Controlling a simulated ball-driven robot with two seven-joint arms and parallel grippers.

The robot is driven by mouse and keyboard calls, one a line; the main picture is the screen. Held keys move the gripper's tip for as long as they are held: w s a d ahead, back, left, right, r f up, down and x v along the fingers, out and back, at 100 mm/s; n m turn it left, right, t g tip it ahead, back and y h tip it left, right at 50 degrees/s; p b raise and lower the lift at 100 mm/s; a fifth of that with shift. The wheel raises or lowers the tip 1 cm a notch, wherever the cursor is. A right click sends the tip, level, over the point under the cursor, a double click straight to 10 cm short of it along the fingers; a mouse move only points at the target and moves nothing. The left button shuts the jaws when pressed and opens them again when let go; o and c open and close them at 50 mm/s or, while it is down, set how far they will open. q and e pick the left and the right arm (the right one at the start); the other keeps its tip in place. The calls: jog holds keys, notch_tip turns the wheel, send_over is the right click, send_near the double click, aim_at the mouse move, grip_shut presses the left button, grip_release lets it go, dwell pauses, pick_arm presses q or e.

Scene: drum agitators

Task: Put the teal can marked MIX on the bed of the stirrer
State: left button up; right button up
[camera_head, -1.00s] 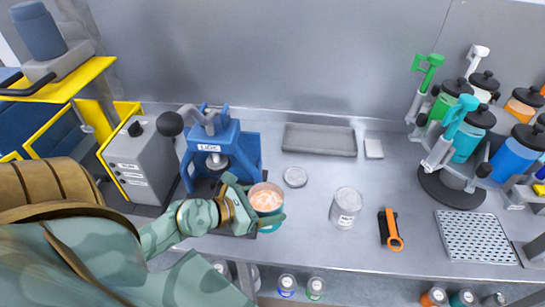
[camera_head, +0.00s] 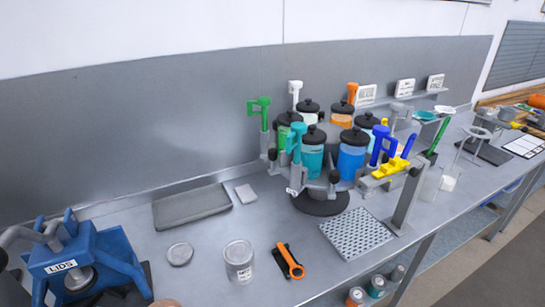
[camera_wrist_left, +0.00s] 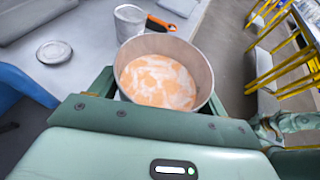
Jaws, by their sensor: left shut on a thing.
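My left gripper (camera_wrist_left: 158,97) is shut around an open can (camera_wrist_left: 160,80) in the left wrist view. The can is upright, with orange and white contents, and hides the fingertips. Its outer wall is mostly hidden and I cannot read a mark on it; it looked teal in the earlier head view. In the head view only a small tan sliver, perhaps the can, shows at the bottom edge. At the far right of the bench stands a grey frame with a ring over a dark flat base (camera_head: 487,153), possibly the stirrer; I cannot be sure. My right gripper is not in view.
A blue LIDS press (camera_head: 85,262) is at left. A lid (camera_head: 180,254), a grey can (camera_head: 239,261), an orange-handled tool (camera_head: 290,262) and a grey tray (camera_head: 192,207) lie near. A paint carousel (camera_head: 320,201), perforated plate (camera_head: 356,234) and post with yellow clamp (camera_head: 390,172) stand rightward.

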aim_at(179, 306)
pick_arm(q)
jog(key=w+d+m+b, duration=0.1)
jog(key=b, duration=0.1)
jog(key=w+d+r+m+g+h+b, duration=0.1)
jog(key=w+b, duration=0.1)
jog(key=w+d+m+g+h+b, duration=0.1)
jog(key=b, duration=0.1)
jog(key=shift+w+d+r+b, duration=0.15)
jog(key=shift+r+b, duration=0.1)
jog(key=shift+b, duration=0.15)
jog(key=shift+g, duration=0.3)
jog(key=w+r+b, duration=0.1)
jog(key=w+r, duration=0.1)
jog(key=w+r+b, duration=0.1)
jog(key=w+b, duration=0.1)
jog(key=shift+w+r+b, duration=0.3)
jog(key=shift+w+r, duration=0.05)
